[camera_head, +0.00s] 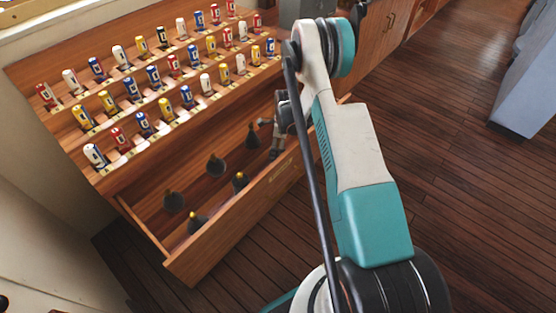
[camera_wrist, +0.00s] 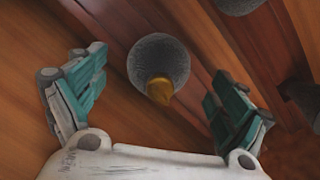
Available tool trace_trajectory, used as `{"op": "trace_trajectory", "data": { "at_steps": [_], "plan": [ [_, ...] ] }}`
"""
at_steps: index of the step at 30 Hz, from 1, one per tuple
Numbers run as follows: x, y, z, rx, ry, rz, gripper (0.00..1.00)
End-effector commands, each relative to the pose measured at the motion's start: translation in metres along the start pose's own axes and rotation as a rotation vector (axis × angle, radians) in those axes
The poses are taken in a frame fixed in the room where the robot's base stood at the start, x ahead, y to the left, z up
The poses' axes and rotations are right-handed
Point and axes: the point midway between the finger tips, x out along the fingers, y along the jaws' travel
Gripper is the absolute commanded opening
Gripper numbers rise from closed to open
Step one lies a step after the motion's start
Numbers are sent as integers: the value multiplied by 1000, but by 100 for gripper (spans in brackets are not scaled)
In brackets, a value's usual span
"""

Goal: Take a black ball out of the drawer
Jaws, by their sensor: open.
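The wooden drawer (camera_head: 225,238) is pulled out below the rack of coloured cylinders. My gripper (camera_head: 274,135) is at the right end of the drawer, partly hidden by my arm. In the wrist view my gripper (camera_wrist: 157,78) is open and empty. One dark grey ball (camera_wrist: 158,55) with a yellow tip shows between its spread fingers; I cannot tell how far below them it is. Another dark ball (camera_wrist: 238,4) is cut off at the top edge.
A stepped wooden rack (camera_head: 110,110) with rows of coloured cylinders rises behind the drawer. Wooden cabinets (camera_head: 382,35) continue at the upper right. The wooden floor (camera_head: 460,180) is clear to the right, up to a grey-blue block (camera_head: 525,85).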

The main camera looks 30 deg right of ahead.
Motion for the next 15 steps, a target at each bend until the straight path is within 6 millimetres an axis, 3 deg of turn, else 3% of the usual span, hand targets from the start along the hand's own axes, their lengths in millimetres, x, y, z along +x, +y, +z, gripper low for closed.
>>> {"op": "trace_trajectory", "data": {
  "at_steps": [9,15],
  "plan": [
    [43,0,-2,-1,0,0,92],
    [50,0,-2,0,0,0,92]
  ]
}}
